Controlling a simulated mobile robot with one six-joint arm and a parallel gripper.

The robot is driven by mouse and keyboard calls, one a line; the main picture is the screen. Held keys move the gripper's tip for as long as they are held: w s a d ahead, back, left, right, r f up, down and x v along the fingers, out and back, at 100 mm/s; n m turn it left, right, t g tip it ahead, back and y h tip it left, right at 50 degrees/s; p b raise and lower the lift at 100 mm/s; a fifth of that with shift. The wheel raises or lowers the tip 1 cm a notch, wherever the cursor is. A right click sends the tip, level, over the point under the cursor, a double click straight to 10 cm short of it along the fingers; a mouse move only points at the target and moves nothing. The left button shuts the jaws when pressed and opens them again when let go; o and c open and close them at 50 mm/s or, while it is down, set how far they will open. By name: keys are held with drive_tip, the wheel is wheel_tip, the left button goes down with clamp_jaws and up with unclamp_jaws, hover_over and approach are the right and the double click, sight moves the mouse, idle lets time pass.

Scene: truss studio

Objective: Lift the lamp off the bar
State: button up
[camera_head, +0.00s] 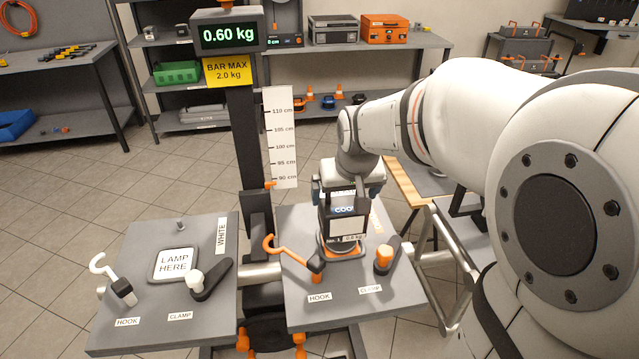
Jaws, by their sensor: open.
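The lamp (343,224) is a dark box marked "COOL" and "No. 1 0.6 kg", standing upright in an orange-edged seat on the right grey plate (300,222). My gripper (346,192) is open, pointing down over the lamp's top, with a finger at each side. I cannot tell whether the fingers touch it. An orange hook (288,252) lies beside the lamp at left front, its black-tipped end near an orange peg. An orange-knobbed clamp (386,256) is at its right. The bar (260,272) shows as a silver tube between the plates.
The left plate (130,322) has a bare "LAMP HERE" pad (175,264), a white hook (111,272) and a white-knobbed clamp (205,279). A dark post and a height ruler (280,135) stand behind, close to the lamp's left. My arm fills the right side.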

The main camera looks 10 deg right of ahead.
sight(343, 201)
drive_tip(key=x, duration=0.5)
drive_tip(key=shift+w+d+p, duration=0.15)
drive_tip(key=shift+w+p, duration=0.1)
drive_tip(key=shift+p, duration=0.15)
drive_tip(key=c, duration=1.6)
